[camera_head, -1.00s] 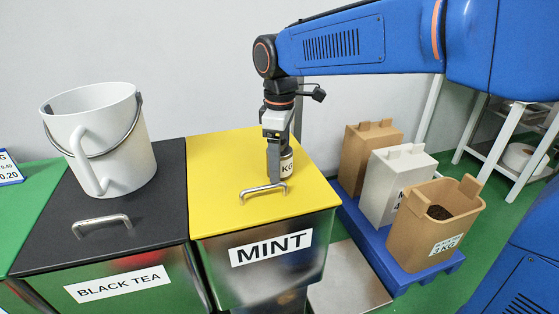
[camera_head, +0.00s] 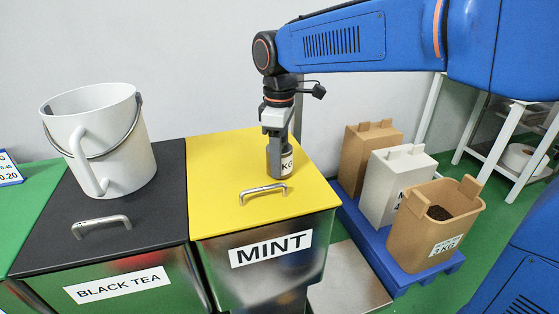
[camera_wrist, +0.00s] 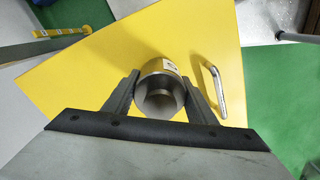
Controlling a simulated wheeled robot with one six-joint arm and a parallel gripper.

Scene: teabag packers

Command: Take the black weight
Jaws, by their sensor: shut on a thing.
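A short grey metal cylinder weight (camera_head: 287,163) with a white label reading "KG" is upright on the yellow lid (camera_head: 222,180) of the MINT bin. It looks dark grey rather than black. My gripper (camera_head: 275,158) points down from above and is shut on the weight. In the wrist view, the weight (camera_wrist: 163,88) is between the two fingers of my gripper (camera_wrist: 160,84), one on each side. Part of the label is hidden by a finger. I cannot see a gap under the weight.
The MINT lid has a metal handle (camera_head: 263,190) just in front of the weight. A white bucket (camera_head: 104,140) stands on the black tea bin's dark lid (camera_head: 55,225) at left. Bags, including an open brown one (camera_head: 432,230), stand on a blue pallet (camera_head: 372,243) at right.

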